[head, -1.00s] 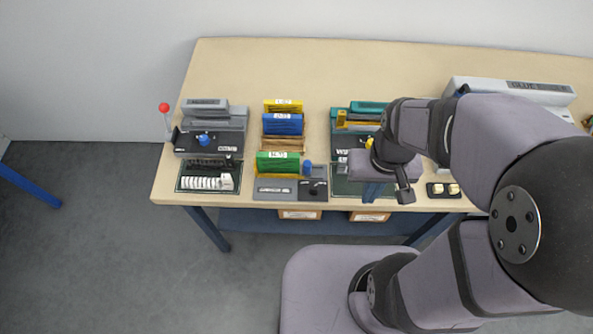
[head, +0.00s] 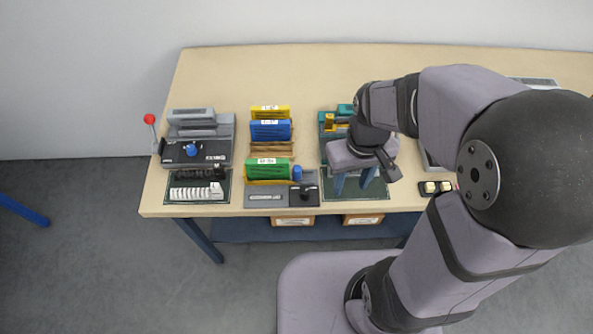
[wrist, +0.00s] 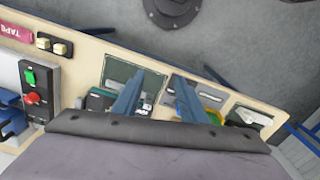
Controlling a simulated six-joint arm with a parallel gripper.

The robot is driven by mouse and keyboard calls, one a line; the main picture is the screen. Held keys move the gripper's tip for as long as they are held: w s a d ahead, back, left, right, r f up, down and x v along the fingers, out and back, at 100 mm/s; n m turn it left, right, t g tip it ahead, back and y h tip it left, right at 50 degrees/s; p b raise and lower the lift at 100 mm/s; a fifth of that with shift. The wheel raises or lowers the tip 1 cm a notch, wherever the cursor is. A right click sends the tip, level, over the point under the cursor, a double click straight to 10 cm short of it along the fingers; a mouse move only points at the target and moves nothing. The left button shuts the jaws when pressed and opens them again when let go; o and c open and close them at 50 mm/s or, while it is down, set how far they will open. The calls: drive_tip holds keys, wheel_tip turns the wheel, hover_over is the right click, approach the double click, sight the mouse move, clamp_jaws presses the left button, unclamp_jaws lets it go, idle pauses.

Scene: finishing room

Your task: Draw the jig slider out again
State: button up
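A teal jig (head: 325,137) with a yellow upright part (head: 330,122) stands on the table in the head view. My gripper (head: 354,186) is just in front of it, above a dark green mat (head: 372,194). Its two blue fingers point down and stand apart, with nothing seen between them. My wrist and gripper body cover the right part of the jig, so I cannot make out the slider or how far out it is. In the wrist view the open fingers (wrist: 157,88) reach over the bench edge area, with the mat (wrist: 119,72) beside the left finger.
Left of the jig stand a rack of yellow, blue and green holders (head: 270,131) and a grey-black machine (head: 198,150) with a red-knobbed lever (head: 150,119). A black switch box (head: 434,187) sits to the right. The table's back is clear.

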sight(297, 168)
drive_tip(key=w+a+f+n+b, duration=0.1)
drive_tip(key=w+a+f+n, duration=0.1)
drive_tip(key=w+a+n, duration=0.1)
drive_tip(key=w+a+f+n+b, duration=0.2)
drive_tip(key=w+a+f+n, duration=0.1)
drive_tip(key=w+a, duration=0.1)
drive_tip(key=w+a+f+n+b, duration=0.2)
drive_tip(key=w+a+n, duration=0.1)
drive_tip(key=w+a, duration=0.1)
drive_tip(key=shift+w+f, duration=0.3)
drive_tip(key=shift+w, duration=0.2)
drive_tip(key=shift+w+a+f+n, duration=0.1)
drive_tip(key=shift+w+a+n, duration=0.15)
drive_tip(key=shift+a+n, duration=0.2)
drive_tip(key=shift+d+f+p, duration=0.1)
drive_tip(key=shift+f+p, duration=0.65)
drive_tip(key=shift+f, duration=2.9)
